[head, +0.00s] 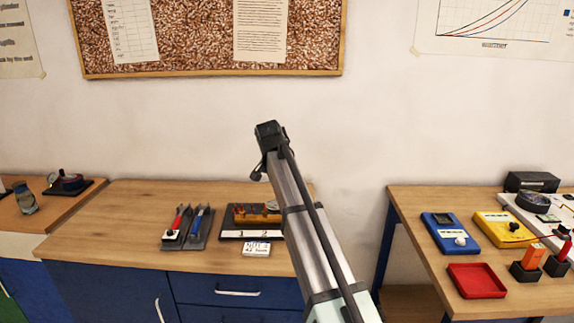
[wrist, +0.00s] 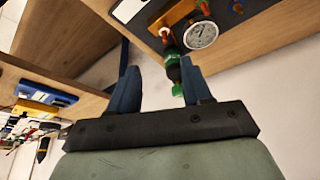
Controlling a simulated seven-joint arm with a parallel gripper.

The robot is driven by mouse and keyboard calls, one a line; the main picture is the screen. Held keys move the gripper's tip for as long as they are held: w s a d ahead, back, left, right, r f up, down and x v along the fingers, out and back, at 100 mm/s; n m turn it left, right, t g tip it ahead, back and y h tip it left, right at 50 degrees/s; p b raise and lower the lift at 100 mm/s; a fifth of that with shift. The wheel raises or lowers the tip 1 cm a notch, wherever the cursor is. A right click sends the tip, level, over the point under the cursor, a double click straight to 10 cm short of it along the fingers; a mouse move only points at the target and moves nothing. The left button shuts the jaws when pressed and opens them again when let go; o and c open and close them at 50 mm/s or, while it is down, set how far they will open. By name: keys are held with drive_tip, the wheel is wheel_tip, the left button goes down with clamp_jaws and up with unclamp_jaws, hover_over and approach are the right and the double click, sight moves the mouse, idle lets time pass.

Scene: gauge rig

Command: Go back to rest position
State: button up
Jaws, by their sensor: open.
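My gripper (wrist: 160,68) shows in the wrist view with its two blue fingers apart. Bare wall shows in the gap, and nothing is clamped. A green fitting (wrist: 172,62) shows beside and partly behind the right finger; I cannot tell whether they touch. A round white-faced gauge (wrist: 202,35) is just beyond it, by the rig on the bench. In the head view the rig (head: 243,215) stands on the middle bench, partly hidden by my arm. My arm rises over the bench's right end there; my gripper cannot be made out in that view.
The right bench (head: 415,215) carries a blue meter (head: 450,232), a yellow meter (head: 503,230) and a red tray (head: 476,281). A gap separates these benches.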

drive_tip(key=w+d+f+m+g+y, duration=0.1)
drive_tip(key=w+d+f, duration=0.1)
drive_tip(key=d+f, duration=0.45)
drive_tip(key=w+d+f+m+g, duration=0.15)
drive_tip(key=d+f, duration=0.25)
drive_tip(key=d, duration=0.5)
drive_tip(key=s+d+f+n+g, duration=0.1)
drive_tip(key=s+d+f, duration=0.15)
drive_tip(key=f, duration=0.55)
drive_tip(key=s+d+f, duration=0.1)
drive_tip(key=s+f, duration=0.3)
drive_tip(key=f, duration=0.5)
drive_tip(key=s+d+f+n+g, duration=0.15)
drive_tip(key=s+f, duration=0.25)
drive_tip(key=f, duration=0.4)
drive_tip(key=s+d+f+n+g, duration=0.2)
drive_tip(key=s+f, duration=1.8)
drive_tip(key=s, duration=0.2)
drive_tip(key=s+f+n+g, duration=0.1)
drive_tip(key=s+f, duration=0.2)
drive_tip(key=s, duration=0.7)
drive_tip(key=s+f+n+g, duration=0.1)
drive_tip(key=s+f, duration=0.2)
drive_tip(key=s, duration=0.7)
drive_tip(key=s+f+n+g, duration=0.1)
drive_tip(key=s+f, duration=0.2)
drive_tip(key=s, duration=0.7)
drive_tip(key=shift+g+y, duration=0.4)
